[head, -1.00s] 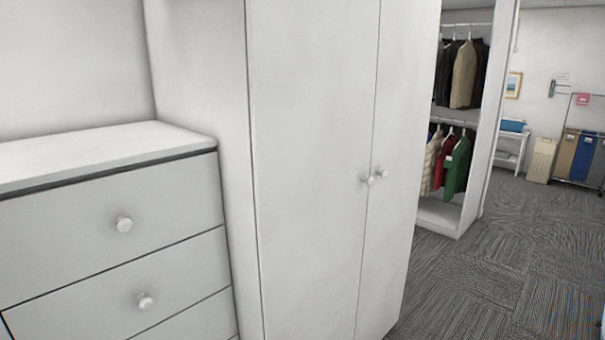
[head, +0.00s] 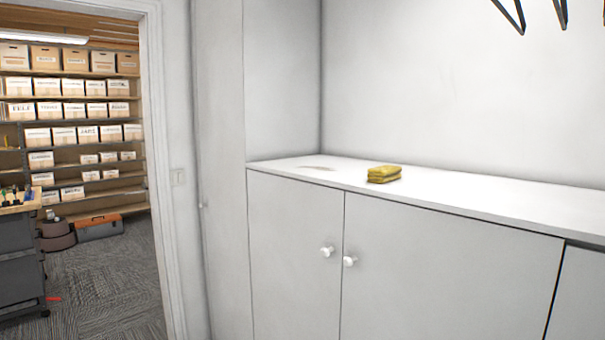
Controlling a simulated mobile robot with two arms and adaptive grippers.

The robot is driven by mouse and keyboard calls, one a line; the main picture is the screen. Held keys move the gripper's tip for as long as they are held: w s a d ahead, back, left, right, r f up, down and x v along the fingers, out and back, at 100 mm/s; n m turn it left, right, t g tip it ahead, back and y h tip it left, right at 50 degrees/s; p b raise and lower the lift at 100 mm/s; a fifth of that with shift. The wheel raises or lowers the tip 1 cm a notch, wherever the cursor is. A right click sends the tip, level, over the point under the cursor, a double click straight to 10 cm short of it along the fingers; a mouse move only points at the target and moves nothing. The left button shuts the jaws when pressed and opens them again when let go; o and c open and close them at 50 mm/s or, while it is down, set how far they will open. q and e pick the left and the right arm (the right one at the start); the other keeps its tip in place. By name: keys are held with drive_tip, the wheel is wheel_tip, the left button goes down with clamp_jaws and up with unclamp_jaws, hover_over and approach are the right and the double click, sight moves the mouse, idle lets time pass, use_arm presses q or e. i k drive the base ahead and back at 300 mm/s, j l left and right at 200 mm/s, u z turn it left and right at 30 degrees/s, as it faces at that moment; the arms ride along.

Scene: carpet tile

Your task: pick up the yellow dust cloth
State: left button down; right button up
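The yellow dust cloth (head: 384,174) lies folded on the white top of a low cabinet (head: 480,204), close to its front edge. A faint brownish smear or mark (head: 318,168) shows on the same top to the left of the cloth. Neither of my grippers is in the head view. Nothing touches or covers the cloth.
A tall white cabinet (head: 282,80) stands at the left end of the low cabinet. Dark hangers (head: 510,14) hang at the upper right. At left, a doorway opens on a room with shelves of boxes (head: 85,136), a dark workbench (head: 20,250) and an orange-topped toolbox (head: 99,227).

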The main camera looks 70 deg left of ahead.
sight(384, 174)
drive_tip(key=u, duration=1.85)
